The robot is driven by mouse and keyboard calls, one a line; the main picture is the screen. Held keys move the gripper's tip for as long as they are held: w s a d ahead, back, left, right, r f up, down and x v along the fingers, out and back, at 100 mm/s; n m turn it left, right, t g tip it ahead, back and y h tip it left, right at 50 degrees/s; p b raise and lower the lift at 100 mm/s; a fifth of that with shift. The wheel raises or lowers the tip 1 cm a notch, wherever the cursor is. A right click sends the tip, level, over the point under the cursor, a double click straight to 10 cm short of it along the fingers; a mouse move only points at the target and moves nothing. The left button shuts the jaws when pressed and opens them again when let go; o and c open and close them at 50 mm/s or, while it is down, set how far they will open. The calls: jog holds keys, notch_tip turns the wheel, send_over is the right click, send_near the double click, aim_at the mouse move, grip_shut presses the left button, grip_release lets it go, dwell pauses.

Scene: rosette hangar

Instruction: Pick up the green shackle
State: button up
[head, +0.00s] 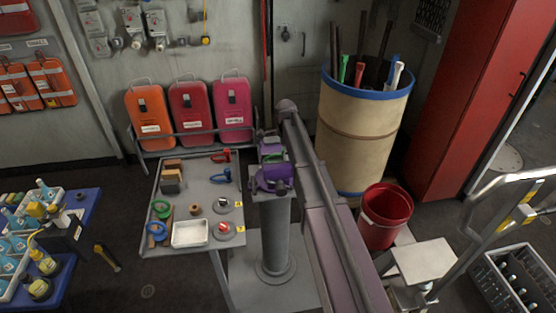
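A green shackle (160,208) lies at the left side of the grey table (190,192), towards its front. A blue shackle (156,229) lies just in front of it, close by. A red shackle (221,156) and another blue shackle (221,175) lie near the table's back right. My arm and column stand to the right of the table. A small green patch shows among my arm's purple joints; I cannot tell what it is. I cannot make out my gripper's fingers anywhere in this view.
A white tray (190,234) and small blocks (171,182) share the table. Three cases (190,112) stand behind it. A tan drum (361,135) and red bucket (384,214) stand right. A blue table (50,245) with bottles is at left, with floor between.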

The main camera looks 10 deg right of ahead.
grip_shut()
jog(key=shift+r, duration=0.1)
jog(key=shift+r+p, duration=2.15)
jog(key=shift+p, duration=0.1)
jog(key=shift+r+p, duration=2)
jog(key=shift+p, duration=0.05)
